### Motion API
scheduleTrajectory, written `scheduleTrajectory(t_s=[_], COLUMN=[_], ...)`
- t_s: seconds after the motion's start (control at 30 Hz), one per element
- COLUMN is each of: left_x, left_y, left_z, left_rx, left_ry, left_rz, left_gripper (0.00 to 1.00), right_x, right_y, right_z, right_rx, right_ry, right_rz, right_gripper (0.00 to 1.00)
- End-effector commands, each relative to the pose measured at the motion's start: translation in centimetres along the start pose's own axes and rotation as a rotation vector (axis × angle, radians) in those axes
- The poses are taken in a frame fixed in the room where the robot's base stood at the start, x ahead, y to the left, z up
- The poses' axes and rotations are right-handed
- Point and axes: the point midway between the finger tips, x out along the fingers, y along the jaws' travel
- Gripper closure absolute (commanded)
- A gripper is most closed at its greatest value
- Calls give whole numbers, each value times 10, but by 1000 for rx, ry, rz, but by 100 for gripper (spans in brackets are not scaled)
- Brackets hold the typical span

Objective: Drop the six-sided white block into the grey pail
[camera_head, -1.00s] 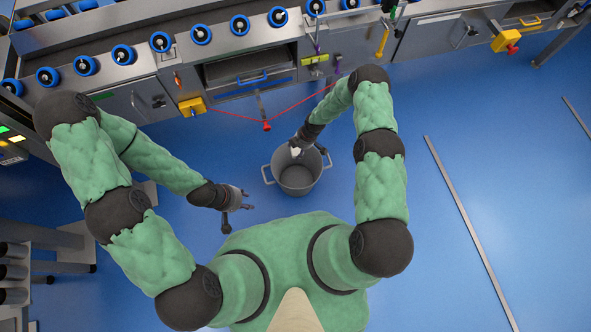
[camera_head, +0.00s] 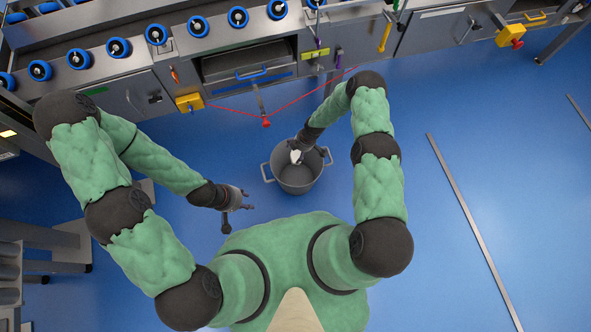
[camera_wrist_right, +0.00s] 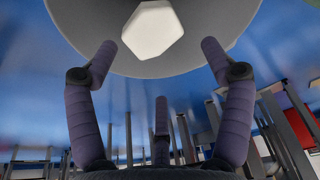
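The grey pail (camera_head: 299,186) stands on the blue floor in front of my body, with a handle on each side. My right gripper (camera_head: 297,152) is over its mouth. The white six-sided block (camera_head: 295,157) shows just below this gripper, within the pail's outline. In the right wrist view the block (camera_wrist_right: 153,30) lies beyond the spread fingertips (camera_wrist_right: 160,48), touching neither, with grey pail wall (camera_wrist_right: 90,25) around it. I cannot tell whether it rests on the pail's bottom. My left gripper (camera_head: 238,208) is open and empty, left of the pail and apart from it.
A steel roller bench (camera_head: 130,70) with blue-rimmed wheels runs along the back. A red cord with a red knob (camera_head: 266,122) hangs in front of it, behind the pail. Grey racking (camera_head: 45,240) stands at the left. The floor right of my right arm is mostly clear.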

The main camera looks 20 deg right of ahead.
Motion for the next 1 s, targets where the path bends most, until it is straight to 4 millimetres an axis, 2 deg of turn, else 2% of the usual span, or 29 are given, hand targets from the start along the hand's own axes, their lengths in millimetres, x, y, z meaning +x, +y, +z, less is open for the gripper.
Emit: scheduleTrajectory(t_s=[0.47, 0.67, 1.0], left_x=[0, 0, 0], left_y=[0, 0, 0], left_z=[0, 0, 0], left_rx=[0, 0, 0], left_ry=[0, 0, 0], left_rz=[0, 0, 0], left_gripper=[60, 60, 60], right_x=[-6, -30, -85], right_y=[0, 1, 1], right_z=[0, 0, 0], right_rx=[0, -1, -1], right_ry=[0, 0, 0], right_rz=[-1, 2, 1], right_gripper=[9, 9, 9])
